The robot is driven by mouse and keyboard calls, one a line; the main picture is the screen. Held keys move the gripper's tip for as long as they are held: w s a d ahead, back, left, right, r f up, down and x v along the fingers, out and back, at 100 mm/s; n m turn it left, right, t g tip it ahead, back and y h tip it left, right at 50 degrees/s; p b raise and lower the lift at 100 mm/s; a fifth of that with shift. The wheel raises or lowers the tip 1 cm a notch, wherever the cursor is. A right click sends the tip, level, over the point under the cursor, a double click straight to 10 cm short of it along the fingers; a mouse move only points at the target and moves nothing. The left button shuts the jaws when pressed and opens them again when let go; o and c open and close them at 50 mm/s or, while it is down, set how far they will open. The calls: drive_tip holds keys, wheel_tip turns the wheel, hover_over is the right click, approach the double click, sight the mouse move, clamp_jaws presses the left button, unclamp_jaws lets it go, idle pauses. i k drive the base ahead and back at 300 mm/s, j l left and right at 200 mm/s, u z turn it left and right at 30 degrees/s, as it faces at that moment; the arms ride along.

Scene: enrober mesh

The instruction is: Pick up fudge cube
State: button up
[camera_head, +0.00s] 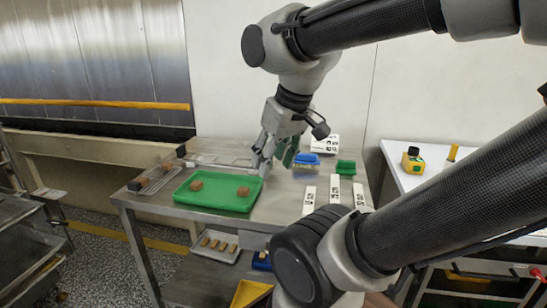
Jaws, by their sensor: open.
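Two brown cubes sit apart on a green tray on the steel table: a left cube (196,185) and a right cube (243,191). The tray's bare surface (217,200) shows between and around them. I cannot tell which brown piece is the fudge cube. My gripper (262,163) is open and points down, just behind and to the right of the right cube. I see nothing held in it. The gripper hides part of the table behind it.
More brown pieces (138,184) stand on a clear tray at the table's left edge. A blue container (306,160), a green container (345,167) and white label strips (309,200) are right of my gripper. A tray of brown bars (216,246) lies on the lower shelf.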

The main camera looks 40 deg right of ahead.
sight(145, 180)
drive_tip(key=i+j, duration=0.45)
drive_tip(key=j, duration=0.15)
drive_tip(key=i+j, duration=0.45)
drive_tip(key=j, duration=0.15)
